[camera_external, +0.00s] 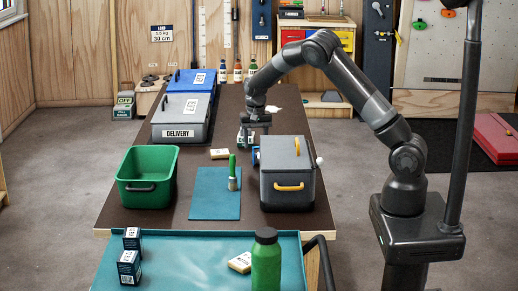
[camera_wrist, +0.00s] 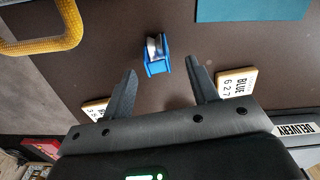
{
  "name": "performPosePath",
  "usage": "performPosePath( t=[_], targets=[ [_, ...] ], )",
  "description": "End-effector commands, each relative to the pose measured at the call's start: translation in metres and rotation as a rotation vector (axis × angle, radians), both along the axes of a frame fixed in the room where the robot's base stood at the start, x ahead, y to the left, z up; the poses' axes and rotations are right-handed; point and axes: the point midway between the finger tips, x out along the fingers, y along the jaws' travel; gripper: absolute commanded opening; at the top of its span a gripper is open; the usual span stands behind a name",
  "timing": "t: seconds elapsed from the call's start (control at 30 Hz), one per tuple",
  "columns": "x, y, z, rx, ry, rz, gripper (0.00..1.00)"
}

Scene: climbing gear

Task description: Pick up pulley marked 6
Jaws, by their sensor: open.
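A small blue pulley (camera_wrist: 157,66) with a pale wheel lies on the dark brown table, just beyond and between my fingertips in the wrist view. No number is readable on it. In the external view a bit of blue that looks like this pulley (camera_external: 255,153) shows at the left side of the grey box. My gripper (camera_external: 254,138) hangs over the table behind that box. In the wrist view my gripper (camera_wrist: 160,66) has its two fingers spread wide, with nothing held between them.
A grey box (camera_external: 287,190) with a yellow handle stands close to the pulley. A wooden tag reading BLUE 6 2 7 (camera_wrist: 237,83) lies by my right finger, another tag (camera_wrist: 95,108) by the left. A teal mat (camera_external: 214,205), green bin (camera_external: 147,197) and delivery box (camera_external: 180,133) are left.

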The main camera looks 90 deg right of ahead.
Motion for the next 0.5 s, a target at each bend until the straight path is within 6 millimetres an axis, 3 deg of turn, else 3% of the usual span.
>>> performPosePath(
  t=[0.3, 0.5],
  targets=[
    [-0.003, 0.002, -0.043, 0.002, 0.001, -0.001, 0.54],
    [-0.003, 0.002, -0.049, 0.0, 0.0, -0.001, 0.54]
  ],
)
